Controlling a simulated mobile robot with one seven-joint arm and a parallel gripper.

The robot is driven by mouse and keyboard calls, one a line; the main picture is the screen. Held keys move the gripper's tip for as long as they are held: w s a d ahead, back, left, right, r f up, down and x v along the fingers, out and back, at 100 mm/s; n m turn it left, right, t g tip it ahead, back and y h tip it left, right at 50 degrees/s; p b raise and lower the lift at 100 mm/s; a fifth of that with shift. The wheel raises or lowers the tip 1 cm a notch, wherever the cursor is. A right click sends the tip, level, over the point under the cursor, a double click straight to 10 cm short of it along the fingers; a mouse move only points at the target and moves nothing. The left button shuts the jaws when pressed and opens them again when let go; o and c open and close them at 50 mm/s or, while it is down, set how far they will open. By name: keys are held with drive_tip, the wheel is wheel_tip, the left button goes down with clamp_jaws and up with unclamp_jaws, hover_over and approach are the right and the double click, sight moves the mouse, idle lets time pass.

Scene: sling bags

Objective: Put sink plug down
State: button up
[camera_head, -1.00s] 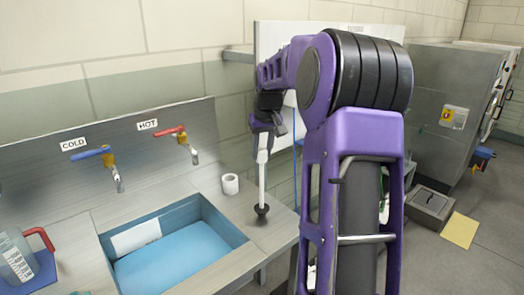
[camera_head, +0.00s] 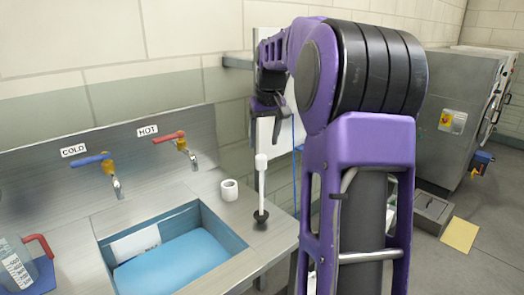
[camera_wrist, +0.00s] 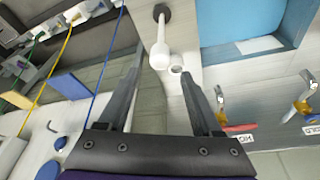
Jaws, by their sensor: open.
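The sink plug, a white rod with a thicker top and a black round base (camera_head: 261,190), stands upright on the metal counter to the right of the sink basin. My gripper (camera_head: 268,108) is open and empty above the plug's top, with a gap between them. In the wrist view the plug (camera_wrist: 159,50) shows beyond and between the two spread fingers (camera_wrist: 161,62), its white top toward the camera. Nothing is held.
The sink (camera_head: 180,250) holds blue water. Blue cold (camera_head: 95,161) and red hot (camera_head: 170,137) taps are at the back wall. A measuring jug (camera_head: 18,268) is at far left.

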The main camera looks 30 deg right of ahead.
drive_tip(key=v, duration=0.5)
idle(0.4)
